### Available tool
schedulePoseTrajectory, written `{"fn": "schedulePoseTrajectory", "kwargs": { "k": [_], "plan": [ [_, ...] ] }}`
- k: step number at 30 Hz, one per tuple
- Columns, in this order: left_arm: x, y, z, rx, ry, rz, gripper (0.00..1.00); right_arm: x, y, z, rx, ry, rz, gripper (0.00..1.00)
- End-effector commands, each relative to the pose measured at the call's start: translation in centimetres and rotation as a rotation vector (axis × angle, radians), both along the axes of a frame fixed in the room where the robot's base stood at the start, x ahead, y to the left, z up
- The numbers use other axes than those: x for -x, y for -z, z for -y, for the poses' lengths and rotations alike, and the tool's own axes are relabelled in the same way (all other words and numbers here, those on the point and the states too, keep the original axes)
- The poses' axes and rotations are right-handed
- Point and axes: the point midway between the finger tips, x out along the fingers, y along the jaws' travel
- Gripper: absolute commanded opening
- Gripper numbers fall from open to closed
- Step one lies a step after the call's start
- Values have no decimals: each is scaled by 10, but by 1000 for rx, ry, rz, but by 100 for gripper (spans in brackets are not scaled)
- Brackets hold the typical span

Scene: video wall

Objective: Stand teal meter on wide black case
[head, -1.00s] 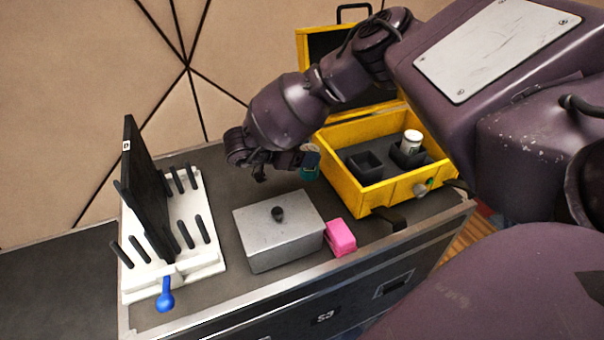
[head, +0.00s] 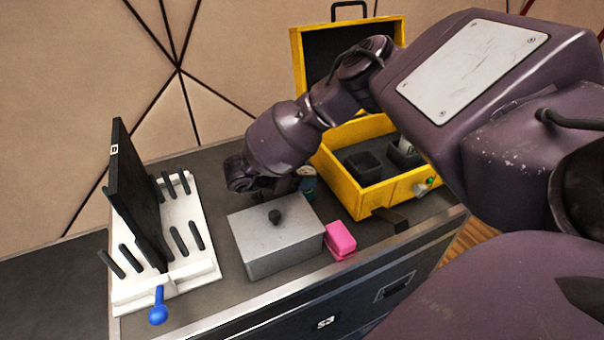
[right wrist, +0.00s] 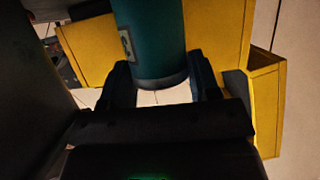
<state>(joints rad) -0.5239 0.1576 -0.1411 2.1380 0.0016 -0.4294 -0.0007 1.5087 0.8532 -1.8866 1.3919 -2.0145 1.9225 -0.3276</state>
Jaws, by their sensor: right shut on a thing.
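The teal meter is a teal cylinder with a small pale label. It fills the upper middle of the right wrist view (right wrist: 150,40); in the head view only a small part of it (head: 308,182) shows beside my right gripper. My right gripper (head: 293,186) is shut on the meter, with a dark finger on either side of it in the right wrist view (right wrist: 160,84). Whether the meter touches the surface below is hidden. The wide black case (head: 225,164) has a dark top, metal edges and an "S3" mark. My left gripper is not in view.
On the case stand a white rack (head: 190,279) with black pegs and a dark panel, a blue-knobbed handle (head: 158,314), a grey lidded box (head: 270,243), a pink block (head: 340,239) and an open yellow case (head: 369,199). The grey box stands just in front of my gripper.

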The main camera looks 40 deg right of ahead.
Motion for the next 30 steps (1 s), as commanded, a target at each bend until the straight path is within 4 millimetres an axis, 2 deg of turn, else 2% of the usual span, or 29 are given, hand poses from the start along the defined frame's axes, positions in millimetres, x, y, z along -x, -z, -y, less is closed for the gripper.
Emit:
{"fn": "schedulePoseTrajectory", "kwargs": {
  "k": [2,3,5,17,20,30],
  "plan": [
    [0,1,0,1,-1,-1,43,0,3,0,1,0,-1,28],
    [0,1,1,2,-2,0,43,0,3,0,0,0,-1,59],
    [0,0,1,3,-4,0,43,0,3,0,0,0,-1,67],
    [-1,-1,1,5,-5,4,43,-1,-3,-4,-1,-2,0,67],
    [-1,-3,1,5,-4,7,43,-4,-8,-17,-2,-3,1,67],
    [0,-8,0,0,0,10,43,-18,-34,-75,-1,-4,3,67]
  ]
}}
